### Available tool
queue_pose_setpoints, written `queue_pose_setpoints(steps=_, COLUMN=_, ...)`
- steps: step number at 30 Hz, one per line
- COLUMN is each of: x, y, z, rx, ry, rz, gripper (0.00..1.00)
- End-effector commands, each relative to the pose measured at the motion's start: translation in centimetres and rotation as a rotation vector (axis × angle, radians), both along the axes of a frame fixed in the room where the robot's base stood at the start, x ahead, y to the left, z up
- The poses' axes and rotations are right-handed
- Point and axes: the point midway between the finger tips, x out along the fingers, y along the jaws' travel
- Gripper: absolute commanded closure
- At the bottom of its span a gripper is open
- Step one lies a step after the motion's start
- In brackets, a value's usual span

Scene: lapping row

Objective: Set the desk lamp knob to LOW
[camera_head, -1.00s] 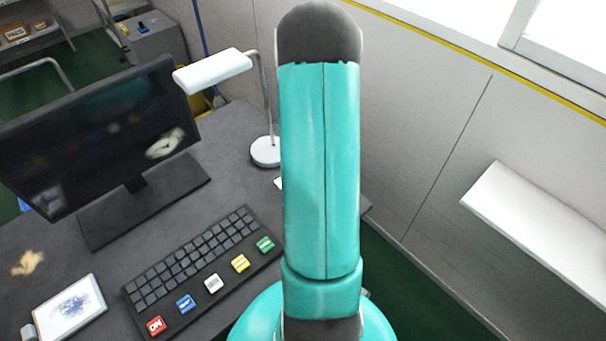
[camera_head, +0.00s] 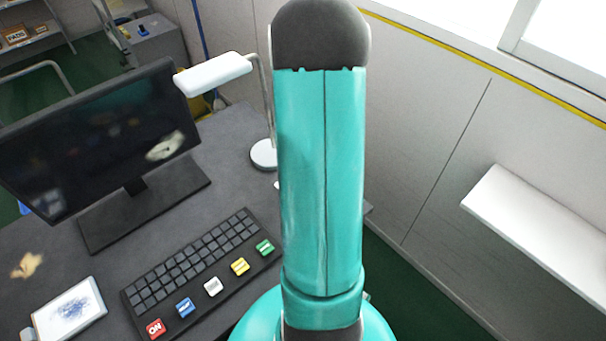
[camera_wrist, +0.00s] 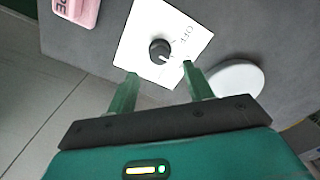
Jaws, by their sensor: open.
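The desk lamp (camera_head: 213,73) stands at the back of the desk in the head view, with its round white base (camera_head: 263,154) left of my arm. In the wrist view the dark round knob (camera_wrist: 160,51) sits on a white plate (camera_wrist: 144,24) with lettering; "OFF" is readable at its right side, the other marks are not clear. The lamp base also shows there (camera_wrist: 236,80), right of the plate. My gripper (camera_wrist: 159,70) is open, its two green fingers apart and pointing toward the knob. The knob lies just beyond and between the fingertips; I see no contact. My arm hides the knob in the head view.
A monitor (camera_head: 100,140) and a keyboard with coloured keys (camera_head: 195,262) stand on the grey desk (camera_head: 225,190). A pink block (camera_wrist: 78,10) lies near the desk edge in the wrist view. A wall (camera_head: 430,130) with a white shelf (camera_head: 535,225) is at the right.

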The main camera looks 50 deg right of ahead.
Motion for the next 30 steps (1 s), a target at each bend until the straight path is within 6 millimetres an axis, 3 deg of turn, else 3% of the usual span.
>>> queue_pose_setpoints(steps=6, x=0.1, y=0.0, z=4.9, rx=-0.003, ry=-0.003, rz=0.001, gripper=0.49)
queue_pose_setpoints(steps=12, x=0.1, y=0.0, z=7.4, rx=0.0, ry=-0.001, rz=0.001, gripper=0.49)
queue_pose_setpoints(steps=30, x=0.0, y=0.0, z=7.9, rx=0.001, ry=0.0, rz=0.0, gripper=0.49)
